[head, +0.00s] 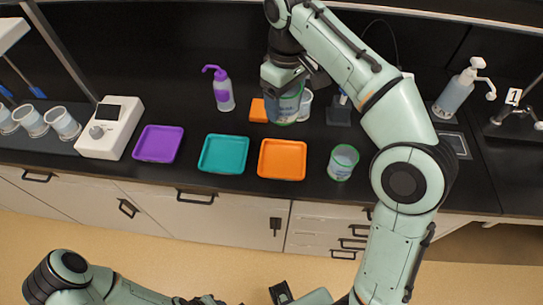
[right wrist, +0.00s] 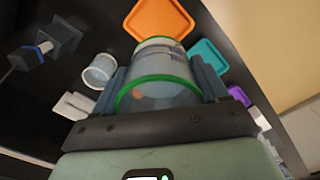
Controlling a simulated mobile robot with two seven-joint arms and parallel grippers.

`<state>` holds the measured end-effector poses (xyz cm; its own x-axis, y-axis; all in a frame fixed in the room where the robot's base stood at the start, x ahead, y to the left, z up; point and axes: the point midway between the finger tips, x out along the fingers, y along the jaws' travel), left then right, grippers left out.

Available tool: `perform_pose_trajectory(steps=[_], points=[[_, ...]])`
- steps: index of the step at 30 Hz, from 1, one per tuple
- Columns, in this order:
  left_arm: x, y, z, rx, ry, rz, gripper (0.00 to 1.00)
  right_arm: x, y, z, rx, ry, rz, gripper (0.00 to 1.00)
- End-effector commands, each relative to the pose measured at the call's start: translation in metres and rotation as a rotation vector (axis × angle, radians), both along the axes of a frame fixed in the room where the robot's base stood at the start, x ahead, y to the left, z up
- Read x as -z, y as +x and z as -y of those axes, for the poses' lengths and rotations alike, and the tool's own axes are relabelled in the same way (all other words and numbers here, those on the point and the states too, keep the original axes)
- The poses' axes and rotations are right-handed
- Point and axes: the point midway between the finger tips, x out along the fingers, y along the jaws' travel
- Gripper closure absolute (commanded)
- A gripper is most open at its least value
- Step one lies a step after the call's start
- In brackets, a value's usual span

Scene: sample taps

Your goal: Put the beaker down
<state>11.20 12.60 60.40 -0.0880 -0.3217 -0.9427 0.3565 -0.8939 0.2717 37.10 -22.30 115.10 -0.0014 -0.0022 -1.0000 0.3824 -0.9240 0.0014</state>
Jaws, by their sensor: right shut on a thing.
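My right gripper (head: 286,86) is shut on a clear beaker (head: 284,108) with a green rim. The beaker is behind the orange tray (head: 282,160) in the head view; I cannot tell whether its base touches the counter. In the right wrist view, the fingers of my right gripper (right wrist: 160,78) press both sides of the beaker (right wrist: 158,92), and the orange tray (right wrist: 158,18) shows beyond it. A second green-rimmed beaker (head: 342,163) stands right of the orange tray. My left arm shows at the lower left, but its gripper is not clearly in view.
Teal (head: 223,154) and purple (head: 158,144) trays lie on the black counter (head: 200,190) left of the orange one. A purple-topped bottle (head: 222,92), an orange block (head: 258,111) and a white cup (head: 305,106) are near the held beaker. A white device (head: 110,126) stands left.

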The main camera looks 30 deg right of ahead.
Motion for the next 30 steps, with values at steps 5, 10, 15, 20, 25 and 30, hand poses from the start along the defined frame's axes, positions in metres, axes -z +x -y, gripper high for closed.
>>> perform_pose_trajectory(steps=[5,10,15,20,25,30], points=[[0.021,-0.010,0.000,0.001,-0.001,-0.012,0.57,0.042,-0.002,0.001,0.002,-0.002,-0.007,0.61],[0.037,-0.017,0.000,0.001,0.000,-0.020,0.57,0.086,-0.002,0.001,0.001,-0.001,-0.006,0.61],[0.048,-0.021,0.000,0.001,-0.001,-0.024,0.57,0.126,-0.002,0.001,0.002,-0.001,-0.005,0.61],[0.053,-0.022,0.000,0.001,0.000,-0.025,0.57,0.148,-0.001,0.001,0.002,0.000,-0.003,0.61],[0.055,-0.022,0.000,0.000,0.000,-0.026,0.57,0.160,-0.001,0.001,0.002,-0.001,-0.002,0.61],[0.061,-0.024,0.000,0.001,-0.001,-0.027,0.57,0.186,-0.001,0.002,0.002,-0.001,-0.004,0.61]])
